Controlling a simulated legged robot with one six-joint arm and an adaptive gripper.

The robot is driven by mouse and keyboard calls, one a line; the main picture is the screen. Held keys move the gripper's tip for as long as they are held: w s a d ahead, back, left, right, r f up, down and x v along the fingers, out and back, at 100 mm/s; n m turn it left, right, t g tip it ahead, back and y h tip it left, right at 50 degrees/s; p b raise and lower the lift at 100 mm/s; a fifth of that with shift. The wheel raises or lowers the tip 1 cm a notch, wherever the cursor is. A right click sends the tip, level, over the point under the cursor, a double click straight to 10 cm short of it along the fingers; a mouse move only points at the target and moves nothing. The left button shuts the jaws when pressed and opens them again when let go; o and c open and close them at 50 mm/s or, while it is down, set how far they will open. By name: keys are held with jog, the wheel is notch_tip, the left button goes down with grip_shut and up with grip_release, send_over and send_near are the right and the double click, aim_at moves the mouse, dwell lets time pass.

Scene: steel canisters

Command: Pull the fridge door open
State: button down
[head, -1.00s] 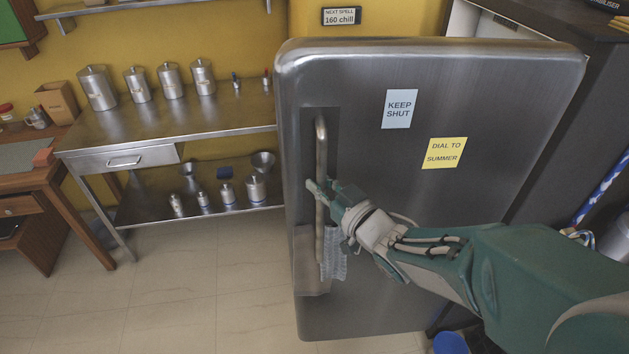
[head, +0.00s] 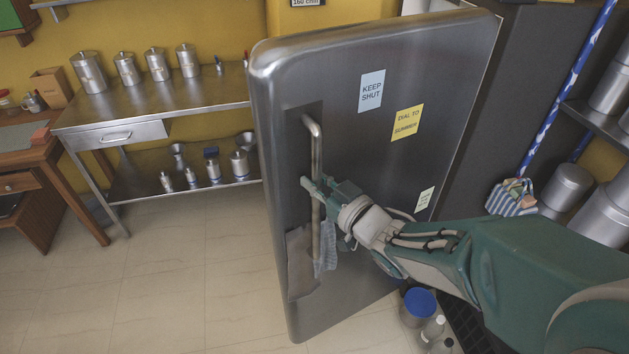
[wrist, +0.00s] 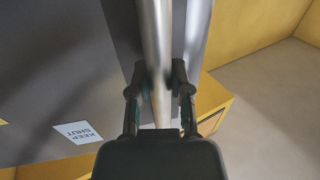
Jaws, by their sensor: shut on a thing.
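The fridge door (head: 360,170) is a steel panel that stands ajar, swung out at an angle. It bears a blue "KEEP SHUT" note (head: 371,92) and a yellow note (head: 407,122). Its vertical bar handle (head: 316,235) is on the left side of the door, with a cloth (head: 328,248) hanging at its lower end. My gripper (head: 313,187) is shut on the handle at about mid-height. In the wrist view the handle (wrist: 157,50) passes between both fingers (wrist: 160,88). The fridge inside is hidden behind the door.
A steel table (head: 160,110) with several canisters stands at the left, beside a wooden desk (head: 35,165). A blue-lidded tub (head: 418,304) and bottles stand on the floor below my arm. Shelves with large pots (head: 568,187) are at the right. The tiled floor left of the door is clear.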

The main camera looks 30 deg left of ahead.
jog(key=shift+s+d+r, duration=0.1)
jog(key=shift+d, duration=0.2)
jog(key=c, duration=0.5)
grip_release()
jog(key=shift+c, duration=0.2)
jog(key=v, duration=1.2)
